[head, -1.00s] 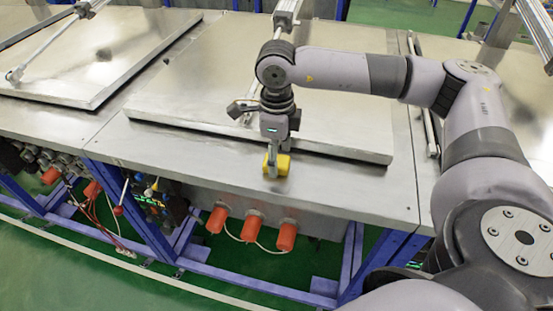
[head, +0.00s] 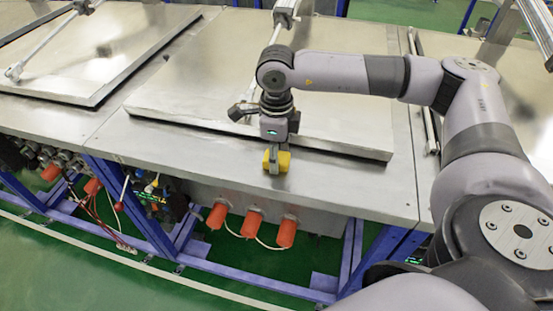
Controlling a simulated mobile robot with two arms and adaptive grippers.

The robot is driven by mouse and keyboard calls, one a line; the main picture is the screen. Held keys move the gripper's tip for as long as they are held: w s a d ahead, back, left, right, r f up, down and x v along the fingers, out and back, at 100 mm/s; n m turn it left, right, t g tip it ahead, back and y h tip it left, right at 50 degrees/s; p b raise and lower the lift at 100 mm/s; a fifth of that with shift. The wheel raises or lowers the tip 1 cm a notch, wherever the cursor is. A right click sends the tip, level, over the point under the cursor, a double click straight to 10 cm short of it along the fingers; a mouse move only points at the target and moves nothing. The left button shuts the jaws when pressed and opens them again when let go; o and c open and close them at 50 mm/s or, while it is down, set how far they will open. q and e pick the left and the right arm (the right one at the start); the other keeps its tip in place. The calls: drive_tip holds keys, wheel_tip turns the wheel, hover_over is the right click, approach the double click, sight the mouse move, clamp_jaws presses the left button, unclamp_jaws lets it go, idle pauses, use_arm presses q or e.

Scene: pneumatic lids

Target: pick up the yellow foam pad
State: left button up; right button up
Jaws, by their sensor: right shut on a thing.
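The yellow foam pad (head: 284,161) is a small block near the front edge of the metal table, in front of the middle lid. My right gripper (head: 274,164) points down at it and is shut on it, with a finger across its near face. The pad's middle is partly hidden by the finger. I cannot tell whether the pad touches the table or is slightly above it. My left gripper is not in view.
A large flat metal lid (head: 330,110) with a raised edge lies just behind the pad. Another lid (head: 90,60) is at the left. Orange connectors (head: 252,222) stick out below the front edge. The tabletop (head: 350,183) right of the pad is clear.

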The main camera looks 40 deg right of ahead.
drive_tip(key=shift+r, duration=0.15)
drive_tip(key=shift+r+b, duration=0.45)
drive_tip(key=shift+r, duration=9.45)
